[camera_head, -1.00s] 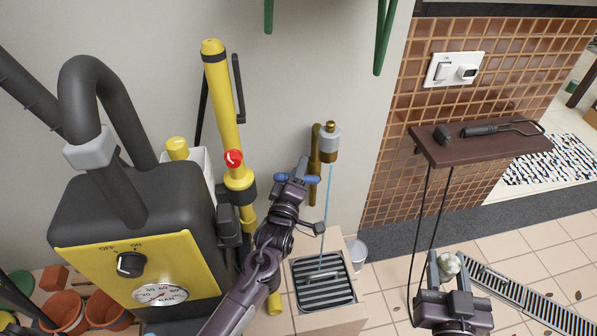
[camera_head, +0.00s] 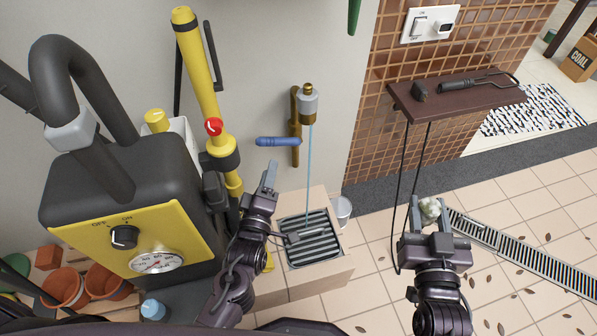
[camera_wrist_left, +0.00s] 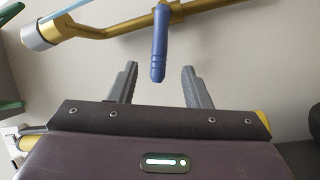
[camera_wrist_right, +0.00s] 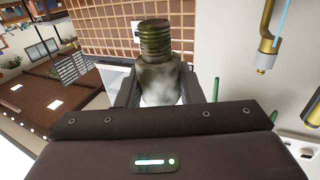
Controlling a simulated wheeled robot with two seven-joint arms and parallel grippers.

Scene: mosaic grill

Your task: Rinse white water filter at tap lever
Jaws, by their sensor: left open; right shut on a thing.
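The blue tap lever (camera_head: 278,141) points left from the brass wall tap (camera_head: 295,128); it also shows in the left wrist view (camera_wrist_left: 160,45). A thin blue stream of water (camera_head: 309,175) falls from the grey spout into the basin. My left gripper (camera_head: 268,177) is open and empty, just below the lever and apart from it. In the left wrist view the lever's end stands above the gap between the fingers. My right gripper (camera_head: 429,212) is shut on the white water filter (camera_wrist_right: 158,70), which has greenish-brown grime and a threaded end. The filter is well right of the stream.
The grated basin (camera_head: 310,240) stands under the tap, with a white bucket (camera_head: 342,210) beside it. A brown shelf (camera_head: 455,98) with hanging cords (camera_head: 404,185) is behind my right gripper. A yellow pipe (camera_head: 205,85) and a black-yellow boiler (camera_head: 130,210) are at left.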

